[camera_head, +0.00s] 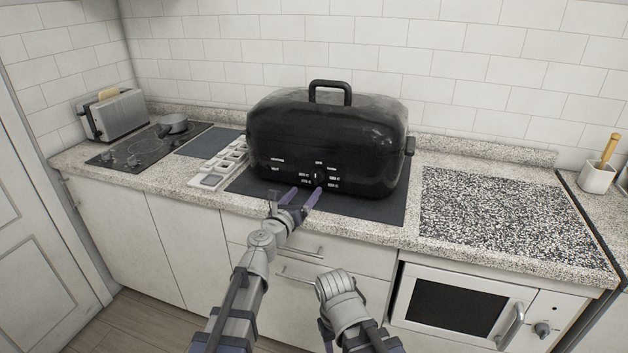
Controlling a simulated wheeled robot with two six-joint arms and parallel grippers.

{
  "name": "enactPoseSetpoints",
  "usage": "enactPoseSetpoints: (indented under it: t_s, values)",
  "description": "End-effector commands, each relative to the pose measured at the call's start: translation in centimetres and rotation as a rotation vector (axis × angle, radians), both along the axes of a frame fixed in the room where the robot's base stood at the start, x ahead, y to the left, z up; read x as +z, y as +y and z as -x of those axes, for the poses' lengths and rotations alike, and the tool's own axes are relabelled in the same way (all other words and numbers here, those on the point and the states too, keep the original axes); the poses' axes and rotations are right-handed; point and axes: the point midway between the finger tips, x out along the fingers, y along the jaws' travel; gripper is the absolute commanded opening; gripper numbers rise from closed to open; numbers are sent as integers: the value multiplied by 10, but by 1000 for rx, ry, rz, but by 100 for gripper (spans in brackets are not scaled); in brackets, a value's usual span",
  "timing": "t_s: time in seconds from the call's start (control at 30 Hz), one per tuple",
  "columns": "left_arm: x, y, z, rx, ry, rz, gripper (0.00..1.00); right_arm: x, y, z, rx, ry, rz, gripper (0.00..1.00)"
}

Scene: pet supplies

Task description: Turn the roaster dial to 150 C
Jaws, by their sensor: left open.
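The black roaster (340,130) with a lid handle on top stands on a dark mat (393,212) on the counter. Its dial (316,176) is a small knob low on the front, with white markings around it too small to read. My left gripper (306,192) is at the roaster's front, just below the dial, its two purple fingers apart. I cannot tell whether a finger touches the dial.
A white tray with compartments (218,166) lies left of the roaster. Further left are a cooktop (130,150) with a small pan (173,124) and a toaster (117,115). The speckled board (510,215) at right is clear. A cup with a wooden tool (597,177) stands at far right.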

Motion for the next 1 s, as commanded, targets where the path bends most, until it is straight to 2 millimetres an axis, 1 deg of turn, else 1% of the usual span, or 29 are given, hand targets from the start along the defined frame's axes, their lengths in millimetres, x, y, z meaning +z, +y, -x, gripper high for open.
enactPoseSetpoints:
  t_s: [0.07,0.27,0.47,0.7,0.8,0.9,1.0]
  values:
    - [1,1,-1,7,6,23,82,0,0,0,0,0,0,50]
    - [1,-1,-6,7,7,22,82,0,0,0,0,0,0,50]
    - [1,-8,-26,7,6,20,82,0,0,0,0,0,0,50]
    - [1,-23,-60,5,6,19,82,0,0,0,0,0,0,50]
    - [1,-27,-70,5,5,20,82,0,0,0,0,0,0,50]
    - [1,-29,-74,6,5,19,82,0,0,0,0,0,0,50]
    - [1,-29,-73,6,5,19,82,0,0,0,0,0,0,50]
